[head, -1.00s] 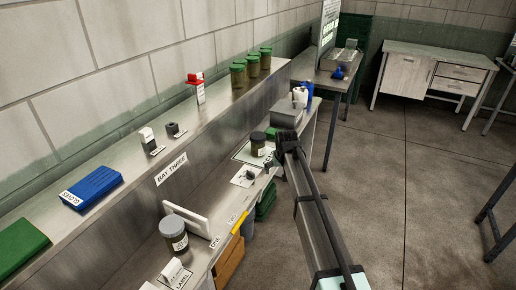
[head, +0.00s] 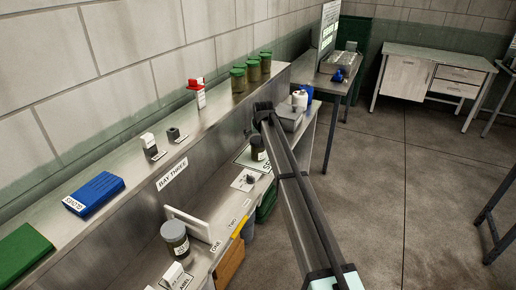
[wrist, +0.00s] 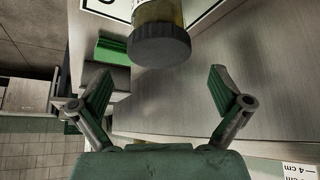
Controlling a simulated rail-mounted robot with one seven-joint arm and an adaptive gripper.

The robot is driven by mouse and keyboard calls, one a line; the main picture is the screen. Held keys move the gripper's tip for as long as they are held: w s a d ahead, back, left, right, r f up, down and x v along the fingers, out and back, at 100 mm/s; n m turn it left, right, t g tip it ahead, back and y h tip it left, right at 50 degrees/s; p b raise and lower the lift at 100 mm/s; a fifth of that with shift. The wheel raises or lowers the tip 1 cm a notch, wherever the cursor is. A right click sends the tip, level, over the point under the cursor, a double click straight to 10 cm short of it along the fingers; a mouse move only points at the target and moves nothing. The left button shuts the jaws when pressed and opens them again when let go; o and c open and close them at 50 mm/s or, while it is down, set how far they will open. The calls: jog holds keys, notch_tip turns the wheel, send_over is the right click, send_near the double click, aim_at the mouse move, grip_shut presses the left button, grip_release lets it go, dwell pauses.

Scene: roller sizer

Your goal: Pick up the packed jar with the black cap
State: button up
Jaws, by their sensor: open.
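A jar with a black cap (head: 257,148) stands upright on the lower bench shelf, near a white sign sheet. It has a pale label and dark contents. In the wrist view its dark cap (wrist: 161,46) and olive-brown body show at the top centre, just past the fingertips. My gripper (head: 262,108) is above and behind it in the head view. In the wrist view its two green-padded fingers (wrist: 160,78) are spread wide, with nothing between them. Another jar with a grey cap (head: 174,230) and a white label stands nearer on the same shelf.
Green-lidded jars (head: 252,70) and a red-and-white bottle (head: 197,92) stand on the upper ledge. A white bottle (head: 299,99) and grey box (head: 288,118) lie beyond my gripper. A small dark item on a white card (head: 246,180) is nearby. The floor at right is clear.

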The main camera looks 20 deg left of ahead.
aim_at(258, 140)
jog(key=shift+x, duration=1.45)
jog(key=p+x, duration=0.3)
jog(key=x, duration=0.1)
jog(key=shift+w+a+f, duration=0.1)
jog(key=shift+f, duration=0.1)
jog(key=shift+w+f, duration=0.1)
jog(key=shift+f, duration=0.25)
jog(key=c, duration=1.4)
